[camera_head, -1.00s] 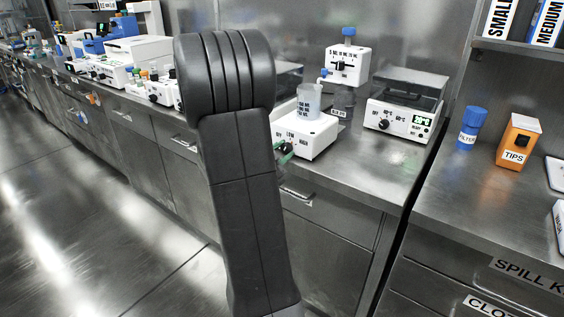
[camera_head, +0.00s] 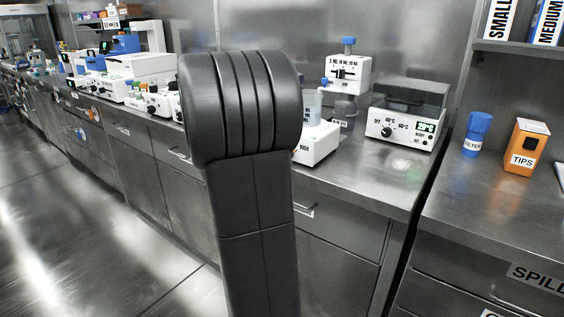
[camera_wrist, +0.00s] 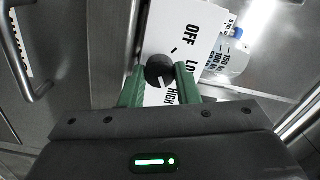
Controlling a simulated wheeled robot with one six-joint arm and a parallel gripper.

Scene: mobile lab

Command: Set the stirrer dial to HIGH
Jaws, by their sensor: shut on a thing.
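The stirrer (camera_head: 318,150) is a white box on the bench. In the head view my arm covers its left part and dial. In the wrist view its white front panel (camera_wrist: 208,22) reads OFF, LOW and HIGH around a black dial (camera_wrist: 158,66). My gripper (camera_wrist: 160,80) has its green fingers on either side of the dial and is shut on it. A small pale mark shows on the dial's lower side, towards HIGH, but the exact setting is hard to tell. A clear beaker (camera_wrist: 232,60) stands on the stirrer.
Right of the stirrer stands a white heater box (camera_head: 400,125) with its own knob and green display. A dispenser (camera_head: 349,74) stands behind. A blue filter jar (camera_head: 477,135) and orange tips box (camera_head: 523,147) are on the right bench. A drawer handle (camera_wrist: 30,60) is near my gripper.

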